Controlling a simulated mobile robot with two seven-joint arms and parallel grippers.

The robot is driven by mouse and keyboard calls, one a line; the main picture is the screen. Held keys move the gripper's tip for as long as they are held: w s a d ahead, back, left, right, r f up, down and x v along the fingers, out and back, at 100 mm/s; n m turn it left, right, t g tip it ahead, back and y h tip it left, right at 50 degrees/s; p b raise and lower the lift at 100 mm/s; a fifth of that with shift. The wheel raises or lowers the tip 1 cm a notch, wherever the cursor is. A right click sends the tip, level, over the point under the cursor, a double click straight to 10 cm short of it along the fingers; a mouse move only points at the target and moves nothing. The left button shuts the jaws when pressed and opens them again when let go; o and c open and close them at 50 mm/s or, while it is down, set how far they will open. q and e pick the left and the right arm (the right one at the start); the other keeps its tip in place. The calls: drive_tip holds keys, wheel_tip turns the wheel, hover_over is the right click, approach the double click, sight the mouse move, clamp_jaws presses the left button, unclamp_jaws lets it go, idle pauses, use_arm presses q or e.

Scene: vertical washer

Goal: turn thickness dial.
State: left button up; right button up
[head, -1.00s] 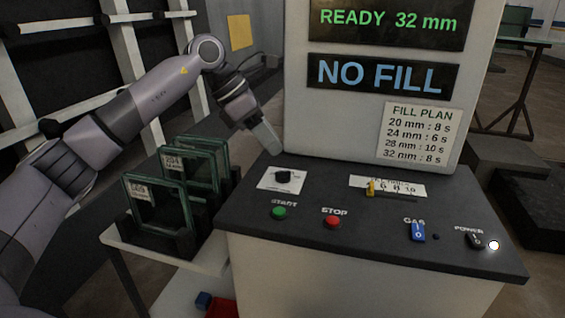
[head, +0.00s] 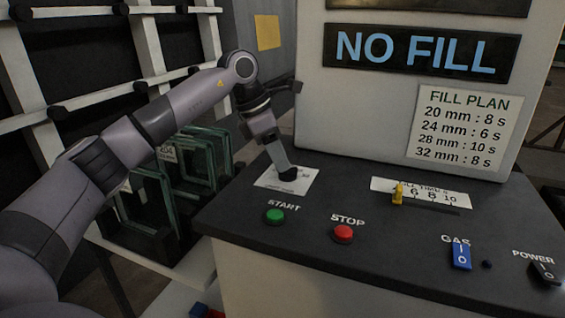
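The thickness dial (head: 287,187) is a black knob on a white label plate (head: 286,178) at the left of the dark console top. My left gripper (head: 285,173) is right over the dial, pointing down, its fingertips at the knob and covering much of it. I cannot tell whether the fingers are closed around the knob or only touching it. The marks on the label are hidden or too small to read. My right gripper is not in the head view.
Near the dial are a green START button (head: 275,216) and a red STOP button (head: 343,233). A yellow slider (head: 398,194), a blue GAS switch (head: 460,257) and a black POWER switch (head: 546,272) lie to the right. Glass panes (head: 160,205) stand in a rack at left.

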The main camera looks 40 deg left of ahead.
sight(290, 175)
use_arm(q)
drive_tip(key=shift+x, duration=1)
drive_tip(key=shift+r, duration=0.1)
clamp_jaws()
drive_tip(key=shift+d+n+t, duration=0.15)
drive_tip(key=shift+n+t, duration=0.25)
drive_tip(key=shift+n, duration=0.6)
drive_tip(key=n, duration=0.1)
drive_tip(key=n+y, duration=0.1)
drive_tip(key=n, duration=0.1)
drive_tip(key=n+y+p, duration=0.1)
drive_tip(key=n, duration=0.1)
drive_tip(key=shift+s+d+t, duration=0.1)
drive_tip(key=shift+d+t, duration=0.2)
drive_tip(key=shift+t, duration=0.1)
drive_tip(key=n+y, duration=0.1)
drive_tip(key=n, duration=0.1)
drive_tip(key=n+y, duration=0.1)
drive_tip(key=n, duration=0.1)
drive_tip(key=shift+d+n, duration=0.25)
drive_tip(key=shift+n, duration=0.15)
drive_tip(key=shift+d+r+n+g+y, duration=0.15)
drive_tip(key=shift+n+y, duration=0.25)
drive_tip(key=shift+n, duration=0.55)
drive_tip(key=shift+f+n+g+y, duration=0.15)
drive_tip(key=shift+n+y, duration=0.25)
drive_tip(key=shift+n, duration=0.55)
drive_tip(key=shift+r, duration=0.1)
